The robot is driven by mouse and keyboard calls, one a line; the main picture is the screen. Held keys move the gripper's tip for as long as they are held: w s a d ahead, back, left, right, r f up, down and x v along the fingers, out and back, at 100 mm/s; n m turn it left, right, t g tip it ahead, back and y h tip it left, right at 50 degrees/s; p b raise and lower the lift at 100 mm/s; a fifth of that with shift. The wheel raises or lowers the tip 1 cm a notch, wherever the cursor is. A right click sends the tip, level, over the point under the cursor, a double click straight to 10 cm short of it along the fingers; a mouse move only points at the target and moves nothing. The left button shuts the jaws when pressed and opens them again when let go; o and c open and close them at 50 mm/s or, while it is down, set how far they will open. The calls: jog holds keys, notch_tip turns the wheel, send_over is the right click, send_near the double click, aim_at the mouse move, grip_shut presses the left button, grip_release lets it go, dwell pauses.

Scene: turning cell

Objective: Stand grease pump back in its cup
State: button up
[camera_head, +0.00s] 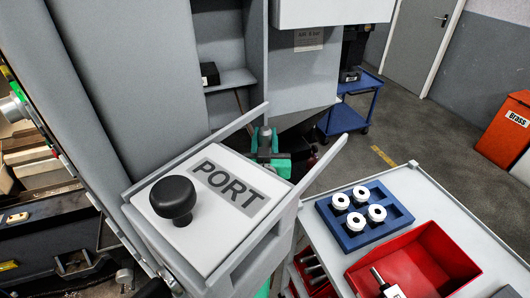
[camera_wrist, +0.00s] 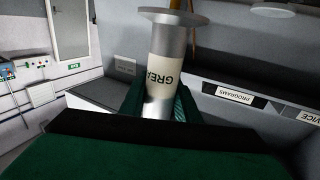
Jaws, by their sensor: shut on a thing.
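The grease pump (camera_wrist: 168,66) is a silver cylinder with a wide flat disc at its upper end in the wrist view and a cream label with part of a word starting "GREA". My gripper (camera_wrist: 160,104) is shut on its lower part in that view, with a dark green finger on each side. The pump looks nearly upright in the wrist picture. In the head view my green gripper (camera_head: 268,152) shows small beyond the grey PORT box, and the pump cannot be made out clearly there. I cannot make out the pump's cup in either view.
The grey PORT box (camera_head: 250,192) with a black knob (camera_head: 173,198) fills the near middle. At right a grey cart holds a blue tray (camera_head: 336,232) of white rings and a red bin (camera_head: 437,252). A blue trolley (camera_head: 345,118) stands behind. Open floor (camera_head: 425,150) lies at right.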

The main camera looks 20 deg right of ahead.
jog(key=shift+a+f, duration=0.15)
jog(key=shift+f, duration=2.2)
jog(key=shift+f, duration=0.1)
jog(key=o, duration=1.2)
jog(key=shift+d, duration=0.2)
jog(key=shift+c, duration=0.2)
